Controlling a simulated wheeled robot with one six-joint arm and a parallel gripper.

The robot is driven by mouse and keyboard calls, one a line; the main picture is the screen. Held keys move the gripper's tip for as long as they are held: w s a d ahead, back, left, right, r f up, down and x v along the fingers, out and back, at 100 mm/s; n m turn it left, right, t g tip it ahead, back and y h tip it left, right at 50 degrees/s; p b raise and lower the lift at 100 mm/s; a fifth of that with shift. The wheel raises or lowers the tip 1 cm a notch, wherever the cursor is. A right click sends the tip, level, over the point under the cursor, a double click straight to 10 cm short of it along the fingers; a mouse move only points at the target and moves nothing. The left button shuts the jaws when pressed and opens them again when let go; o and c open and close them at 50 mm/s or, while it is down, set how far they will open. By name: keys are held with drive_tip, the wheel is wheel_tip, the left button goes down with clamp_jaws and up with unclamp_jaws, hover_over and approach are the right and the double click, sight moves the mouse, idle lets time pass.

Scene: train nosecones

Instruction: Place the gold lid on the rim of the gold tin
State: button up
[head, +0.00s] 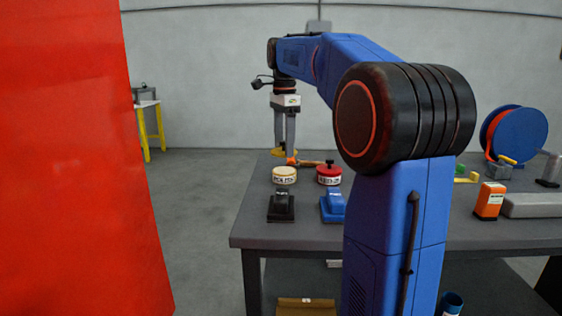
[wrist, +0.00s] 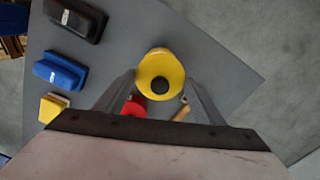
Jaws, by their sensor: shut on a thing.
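My gripper (head: 285,148) points down above the table's left part and is shut on the gold lid (head: 280,152). In the wrist view the lid (wrist: 160,66) is a round yellow disc with a black knob, held between my two fingers (wrist: 160,78). The gold tin (head: 284,176), pale yellow with a white label, stands on the table below the gripper in the head view. The lid is above the tin and apart from it. In the wrist view I cannot make out the tin apart from the lid.
A red tin (head: 328,176) with a red lid stands to the right of the gold tin. A black block (head: 281,207) and a blue block (head: 333,207) lie in front. A wooden-handled tool (head: 308,163) lies behind. A red panel (head: 80,160) fills the left.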

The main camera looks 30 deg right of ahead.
sight(284, 170)
drive_tip(key=shift+f, duration=2.65)
drive_tip(key=shift+f, duration=0.15)
drive_tip(key=o, duration=1.1)
drive_tip(key=shift+c, duration=0.2)
wheel_tip(284, 170, up, 12)
drive_tip(key=shift+r, duration=0.15)
drive_tip(key=shift+s, duration=0.15)
